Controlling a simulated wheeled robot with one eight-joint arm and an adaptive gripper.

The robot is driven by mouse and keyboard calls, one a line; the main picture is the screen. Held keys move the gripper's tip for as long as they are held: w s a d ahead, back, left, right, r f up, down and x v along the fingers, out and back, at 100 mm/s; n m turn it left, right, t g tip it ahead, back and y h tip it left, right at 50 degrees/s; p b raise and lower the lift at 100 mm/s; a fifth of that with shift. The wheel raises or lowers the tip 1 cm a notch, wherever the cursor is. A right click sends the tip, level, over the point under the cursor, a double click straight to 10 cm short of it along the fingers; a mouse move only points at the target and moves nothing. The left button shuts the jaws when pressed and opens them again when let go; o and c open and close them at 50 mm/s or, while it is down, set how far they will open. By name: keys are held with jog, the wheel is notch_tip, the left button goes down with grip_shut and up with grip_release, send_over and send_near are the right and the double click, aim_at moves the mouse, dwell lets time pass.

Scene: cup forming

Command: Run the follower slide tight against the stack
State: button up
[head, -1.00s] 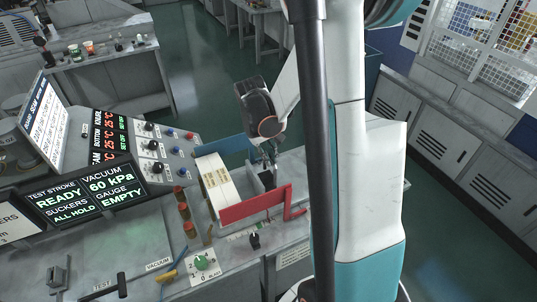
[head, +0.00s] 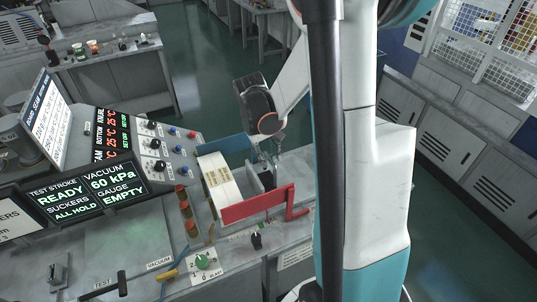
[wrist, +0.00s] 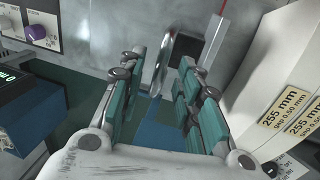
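The white stack (head: 225,196) with yellow labels lies between a blue plate and a red plate in the head view; its side and labels show at the right of the wrist view (wrist: 285,70). A small dark upright block (head: 267,181), which looks like the follower slide, stands to the right of the stack with a narrow gap. In the wrist view a dark block (wrist: 185,46) and a metal loop handle (wrist: 162,58) lie beyond my fingertips. My gripper (wrist: 160,72) is open, its teal-padded fingers apart with nothing clearly held. Whether the handle is between the tips is unclear.
The red plate (head: 255,204) borders the near side and the blue plate (head: 224,145) the far side. Floor is clear beyond the bench.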

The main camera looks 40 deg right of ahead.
notch_tip(320, 180, up, 11)
jog(key=a, duration=0.2)
jog(key=shift+w+a+r, duration=0.15)
jog(key=shift+w, duration=0.1)
dwell(0.5)
